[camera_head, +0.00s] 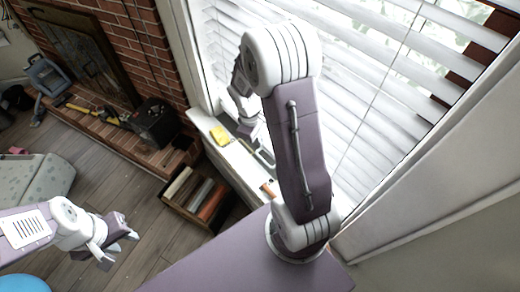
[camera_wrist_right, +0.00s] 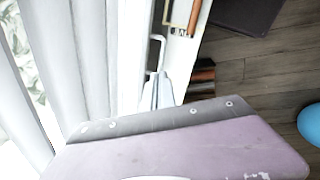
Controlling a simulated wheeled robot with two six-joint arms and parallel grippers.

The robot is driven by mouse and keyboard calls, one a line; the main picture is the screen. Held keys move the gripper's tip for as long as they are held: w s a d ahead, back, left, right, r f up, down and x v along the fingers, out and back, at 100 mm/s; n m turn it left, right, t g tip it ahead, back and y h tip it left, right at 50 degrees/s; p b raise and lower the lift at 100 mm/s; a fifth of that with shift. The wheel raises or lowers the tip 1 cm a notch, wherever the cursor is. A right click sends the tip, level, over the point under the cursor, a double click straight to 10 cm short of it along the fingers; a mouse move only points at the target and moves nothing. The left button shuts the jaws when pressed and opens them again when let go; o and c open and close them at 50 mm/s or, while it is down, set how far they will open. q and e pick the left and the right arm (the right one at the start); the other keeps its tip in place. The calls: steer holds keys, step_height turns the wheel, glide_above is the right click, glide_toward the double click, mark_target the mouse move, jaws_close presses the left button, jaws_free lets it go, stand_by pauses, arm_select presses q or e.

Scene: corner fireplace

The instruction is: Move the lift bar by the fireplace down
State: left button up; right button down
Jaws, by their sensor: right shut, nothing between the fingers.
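A thin pale bent bar (camera_wrist_right: 156,50) stands beside the white window frame in the right wrist view, just beyond my right gripper (camera_wrist_right: 158,92); it looks like the lift bar. My right gripper is shut and empty, its tips close to the bar; I cannot tell whether they touch. In the head view my right gripper (camera_head: 247,128) is by the window sill, partly hidden by my raised right arm. I cannot make out the bar clearly there. My left gripper (camera_head: 116,240) is open and empty above the wooden floor at the lower left.
White slatted blinds (camera_head: 375,95) cover the window behind my right arm.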

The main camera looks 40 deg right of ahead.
steer(key=f+b, duration=0.1)
steer(key=f, duration=0.3)
steer(key=d+f+b, duration=0.1)
steer(key=f, duration=0.3)
steer(key=f+b, duration=0.1)
steer(key=f, duration=0.3)
steer(key=shift+w+d+f+b, duration=0.3)
steer(key=shift+d+f, duration=0.05)
steer(key=shift+f, duration=0.05)
steer(key=shift+d+f, duration=0.2)
steer(key=shift+f, duration=0.45)
step_height(320, 180, down, 5)
steer(key=b, duration=0.5)
steer(key=shift+s+a+r, duration=0.2)
steer(key=shift+s+r, duration=0.05)
steer(key=shift+s, duration=0.1)
steer(key=shift+f, duration=0.1)
